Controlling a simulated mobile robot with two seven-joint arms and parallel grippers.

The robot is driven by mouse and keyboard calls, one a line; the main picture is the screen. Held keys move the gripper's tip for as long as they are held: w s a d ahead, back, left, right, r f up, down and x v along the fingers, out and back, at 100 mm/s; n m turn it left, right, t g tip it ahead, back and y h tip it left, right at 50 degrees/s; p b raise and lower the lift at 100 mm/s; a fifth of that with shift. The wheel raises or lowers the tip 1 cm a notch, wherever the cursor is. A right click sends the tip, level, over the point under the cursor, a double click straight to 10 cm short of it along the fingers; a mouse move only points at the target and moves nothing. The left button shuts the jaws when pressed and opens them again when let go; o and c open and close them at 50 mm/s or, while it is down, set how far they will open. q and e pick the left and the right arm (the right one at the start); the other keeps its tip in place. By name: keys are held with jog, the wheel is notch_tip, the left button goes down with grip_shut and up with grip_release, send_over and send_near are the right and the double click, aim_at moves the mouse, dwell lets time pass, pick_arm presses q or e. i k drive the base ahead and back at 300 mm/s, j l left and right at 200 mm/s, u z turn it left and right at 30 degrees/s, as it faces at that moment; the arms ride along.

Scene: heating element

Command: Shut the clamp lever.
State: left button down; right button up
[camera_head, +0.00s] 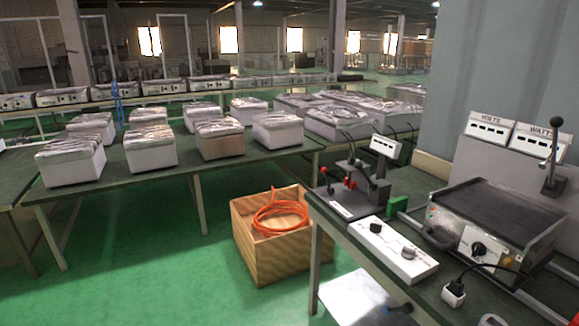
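A lever with a round black knob (553,150) stands upright on a dark bracket at the back right of a heating unit with a dark flat top (490,212). It looks like the clamp lever, and its base is partly hard to make out. A second small black device (352,188) with red-tipped parts stands farther left on the same table; I cannot tell whether it has a clamp. Neither of my grippers shows in the head view.
A white control box with two knobs (392,250), a green block (397,206), a plug (453,293) and VOLTS and WATTS meters (490,128) crowd the right table. A wooden crate (270,262) with orange cable stands on the floor. Green floor (130,275) is clear at left.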

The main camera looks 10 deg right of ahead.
aim_at(326, 177)
jog(key=i+z, duration=0.15)
jog(key=i, duration=0.5)
jog(key=i+j+z, duration=0.15)
jog(key=i, duration=0.55)
jog(key=i+j+z, duration=0.15)
jog(key=i+z, duration=0.25)
jog(key=i+j+z, duration=0.25)
jog(key=z, duration=0.2)
jog(key=i+j+z, duration=0.55)
jog(key=j+z, duration=0.3)
jog(key=i+j+z, duration=0.2)
jog(key=j, duration=0.15)
jog(key=j+z, duration=0.2)
jog(key=j, duration=0.2)
